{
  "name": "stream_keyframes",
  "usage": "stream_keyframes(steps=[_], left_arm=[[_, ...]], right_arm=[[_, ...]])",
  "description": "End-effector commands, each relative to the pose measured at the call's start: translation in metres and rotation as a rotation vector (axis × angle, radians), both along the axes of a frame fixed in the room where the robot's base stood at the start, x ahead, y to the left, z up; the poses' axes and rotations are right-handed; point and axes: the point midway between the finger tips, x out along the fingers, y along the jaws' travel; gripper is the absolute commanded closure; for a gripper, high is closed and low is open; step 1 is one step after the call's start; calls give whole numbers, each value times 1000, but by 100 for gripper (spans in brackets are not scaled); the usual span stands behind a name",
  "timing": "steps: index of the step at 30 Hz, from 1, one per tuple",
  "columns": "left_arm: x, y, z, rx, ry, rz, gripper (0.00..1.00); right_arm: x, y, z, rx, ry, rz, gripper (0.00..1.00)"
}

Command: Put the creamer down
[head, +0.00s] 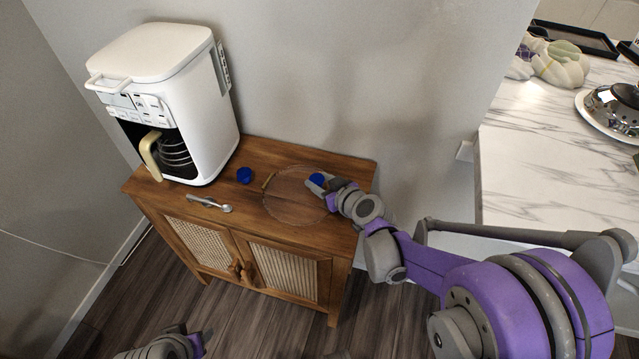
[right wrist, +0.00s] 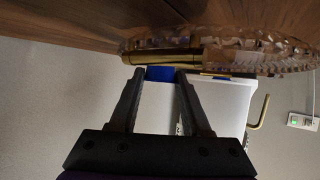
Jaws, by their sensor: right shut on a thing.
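A small blue creamer (head: 317,179) is between the fingertips of my right gripper (head: 323,184), above the right part of a round clear tray (head: 290,217). The right wrist view shows the blue creamer (right wrist: 160,73) pinched between both fingers, close to the tray's glass rim (right wrist: 225,57) and gold handle. I cannot tell whether it touches the tray. A second blue creamer (head: 244,175) stands on the cabinet top, left of the tray. Part of my left arm shows at the bottom edge; its fingertips are not clear.
The wooden cane cabinet (head: 275,150) stands against the wall. A white coffee maker (head: 160,60) with a pot fills its left side. A silver scoop (head: 210,203) lies near the front edge. A marble counter (head: 540,150) is at the right.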

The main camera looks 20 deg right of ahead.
Motion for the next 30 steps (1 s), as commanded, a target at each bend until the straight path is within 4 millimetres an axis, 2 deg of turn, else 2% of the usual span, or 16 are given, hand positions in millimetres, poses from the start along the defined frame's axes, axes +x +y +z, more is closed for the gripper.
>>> stream_keyframes(steps=[11,12,16,26,30], left_arm=[[0,0,-3,0,1,0,50],[0,0,-3,0,1,0,50],[0,0,-2,0,1,0,50],[0,0,0,0,0,0,50],[0,0,4,0,-1,0,50]], right_arm=[[0,0,-6,0,0,0,100],[0,0,-5,0,0,0,45],[0,0,-5,0,0,0,22],[0,0,-2,0,0,0,22],[-13,-5,6,-1,0,-3,22]])
